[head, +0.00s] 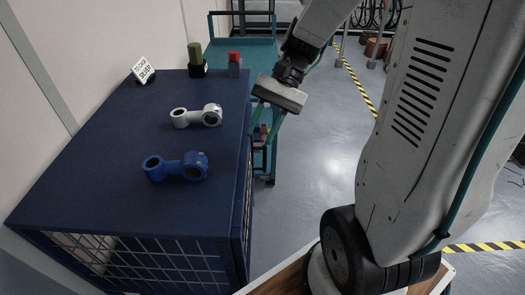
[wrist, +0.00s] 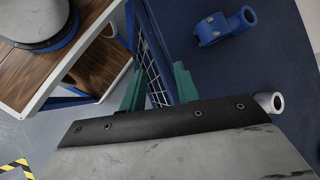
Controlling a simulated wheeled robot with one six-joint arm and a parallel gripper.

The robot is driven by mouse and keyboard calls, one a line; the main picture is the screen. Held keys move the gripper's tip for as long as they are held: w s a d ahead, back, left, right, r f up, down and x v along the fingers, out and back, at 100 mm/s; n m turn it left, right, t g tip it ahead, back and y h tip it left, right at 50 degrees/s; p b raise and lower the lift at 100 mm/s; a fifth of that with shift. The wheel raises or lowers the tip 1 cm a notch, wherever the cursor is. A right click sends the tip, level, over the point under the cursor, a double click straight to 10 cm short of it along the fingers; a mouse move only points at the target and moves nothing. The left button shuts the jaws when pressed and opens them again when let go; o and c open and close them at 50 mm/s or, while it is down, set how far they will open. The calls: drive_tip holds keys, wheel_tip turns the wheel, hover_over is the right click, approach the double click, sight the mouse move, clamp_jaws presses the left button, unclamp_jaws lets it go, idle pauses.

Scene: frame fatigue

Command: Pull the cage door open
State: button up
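The cage (head: 110,130) is a dark blue box with a flat top at the left of the head view. Its door, with a blue frame and metal mesh, is on the right side (head: 247,195), seen very obliquely. In the wrist view the mesh door (wrist: 158,72) runs down between the two teal fingers. My gripper (head: 266,118) is at the cage's right edge, pointing down, with its fingers apart. In the wrist view the gripper (wrist: 160,92) has one finger on each side of the door's line. I cannot tell whether they touch it. A handle is not clearly visible.
On the cage top are a blue rod part (head: 176,167), a grey rod part (head: 196,116), a green cylinder (head: 196,60), a red-topped block (head: 235,64) and a sign (head: 143,70). A teal cart (head: 262,58) stands behind. Floor (head: 320,170) right of the cage is clear.

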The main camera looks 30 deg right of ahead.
drive_tip(key=w+d+f+m+t+y, duration=0.2)
drive_tip(key=w+d+f+m+t, duration=0.3)
drive_tip(key=f, duration=0.4)
drive_tip(key=w+d+f+m+t+y, duration=0.2)
drive_tip(key=d+f+m+t+y, duration=0.15)
drive_tip(key=d+f+m, duration=0.35)
drive_tip(key=w+d+f+m+t+y, duration=0.2)
drive_tip(key=w+d+f+m+t, duration=0.25)
drive_tip(key=f, duration=0.55)
drive_tip(key=shift+m+h, duration=0.25)
drive_tip(key=shift+m, duration=0.1)
drive_tip(key=x, duration=0.6)
drive_tip(key=shift+w+a+r, duration=0.15)
drive_tip(key=shift+a, duration=0.25)
clamp_jaws()
